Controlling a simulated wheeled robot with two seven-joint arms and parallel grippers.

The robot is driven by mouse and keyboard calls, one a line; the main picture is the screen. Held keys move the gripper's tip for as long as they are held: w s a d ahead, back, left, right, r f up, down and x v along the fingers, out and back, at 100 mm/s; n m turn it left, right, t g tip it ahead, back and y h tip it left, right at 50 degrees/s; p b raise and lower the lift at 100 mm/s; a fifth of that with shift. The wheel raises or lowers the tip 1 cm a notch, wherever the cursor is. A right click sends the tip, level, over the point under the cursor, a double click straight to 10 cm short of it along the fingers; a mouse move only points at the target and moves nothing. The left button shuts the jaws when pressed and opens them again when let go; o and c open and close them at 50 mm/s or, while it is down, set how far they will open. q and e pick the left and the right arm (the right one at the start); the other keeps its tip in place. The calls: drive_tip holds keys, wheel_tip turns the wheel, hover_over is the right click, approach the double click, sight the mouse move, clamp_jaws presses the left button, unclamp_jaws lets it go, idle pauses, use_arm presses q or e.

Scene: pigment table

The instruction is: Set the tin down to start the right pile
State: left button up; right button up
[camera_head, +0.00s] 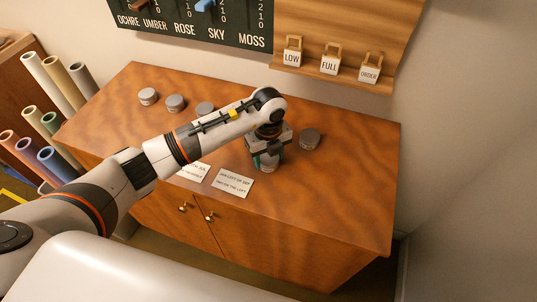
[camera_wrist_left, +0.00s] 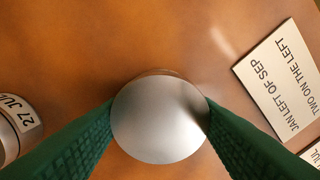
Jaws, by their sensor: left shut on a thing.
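My left gripper (camera_head: 267,153) is shut on a grey tin (camera_wrist_left: 158,120), over the front middle of the wooden cabinet top (camera_head: 340,200). In the left wrist view the green finger pads sit on both sides of the tin's round lid. The tin's label is hidden, and I cannot tell whether its base touches the wood. Another tin (camera_head: 309,139) stands just right of the gripper. In the left wrist view a tin (camera_wrist_left: 14,130) with a label starting "27 JU" stands at the left edge, apart from the held one. My right gripper is not in view.
Tins stand along the back: one at far left (camera_head: 148,96), a second (camera_head: 175,103), and a third (camera_head: 205,108) partly behind my arm. A card (camera_head: 232,182) reading "JAN LEFT OF SEP, TWO ON THE LEFT" lies near the front, beside another card (camera_head: 194,171). The right side is clear.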

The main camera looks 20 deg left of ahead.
use_arm(q)
drive_tip(key=shift+f, duration=0.15)
drive_tip(key=o, duration=1)
drive_tip(key=shift+r, duration=0.65)
wheel_tip(320, 180, up, 11)
drive_tip(key=shift+r+b, duration=0.1)
drive_tip(key=shift+b, duration=1.05)
